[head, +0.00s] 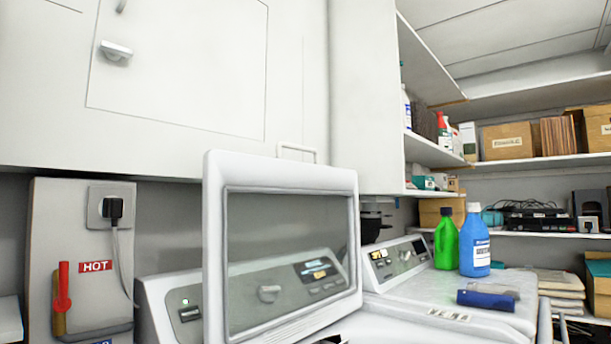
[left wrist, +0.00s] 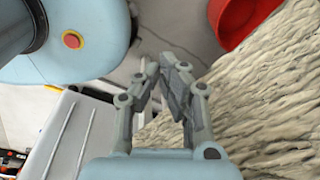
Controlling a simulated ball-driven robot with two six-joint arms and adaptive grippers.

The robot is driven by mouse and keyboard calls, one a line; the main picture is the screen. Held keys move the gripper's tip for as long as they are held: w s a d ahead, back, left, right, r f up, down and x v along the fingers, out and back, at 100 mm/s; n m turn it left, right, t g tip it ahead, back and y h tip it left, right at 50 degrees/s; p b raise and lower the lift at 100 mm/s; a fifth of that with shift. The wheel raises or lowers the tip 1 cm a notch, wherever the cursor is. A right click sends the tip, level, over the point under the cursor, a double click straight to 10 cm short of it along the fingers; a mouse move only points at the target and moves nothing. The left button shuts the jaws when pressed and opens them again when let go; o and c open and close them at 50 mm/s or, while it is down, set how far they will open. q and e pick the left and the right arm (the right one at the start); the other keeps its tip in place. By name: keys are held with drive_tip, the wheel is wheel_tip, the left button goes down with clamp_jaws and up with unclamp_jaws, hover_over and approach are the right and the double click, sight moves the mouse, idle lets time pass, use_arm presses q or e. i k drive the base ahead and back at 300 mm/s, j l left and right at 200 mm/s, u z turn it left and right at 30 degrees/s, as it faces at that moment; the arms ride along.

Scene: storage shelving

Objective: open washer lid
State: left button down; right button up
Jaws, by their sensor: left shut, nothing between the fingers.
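The washer lid (head: 213,230) stands raised and nearly upright in the middle of the head view. It has a white frame and a see-through window. The washer's control panel (head: 160,300), with a knob and a lit display, shows behind the lid and through its window. The washer's opening lies below the picture and is hidden. My left gripper (left wrist: 163,68) shows in the left wrist view, shut and empty, with no lid in that view. How far it is from the lid cannot be told. My right gripper is in neither view.
To the right, a second machine (head: 410,290) carries a green bottle (head: 446,240), a blue bottle (head: 475,245) and a blue item (head: 487,299). A white cabinet (head: 200,60) hangs above. In the left wrist view are a red container (left wrist: 240,22) and a rough cream surface (left wrist: 270,100).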

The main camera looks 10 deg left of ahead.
sight(225, 172)
drive_tip(key=k+j+u, duration=0.1)
drive_tip(key=u, duration=0.35)
drive_tip(key=k+j+u, duration=0.1)
drive_tip(key=u, duration=0.3)
drive_tip(key=j+u, duration=0.15)
drive_tip(key=u, duration=0.3)
drive_tip(key=k, duration=0.05)
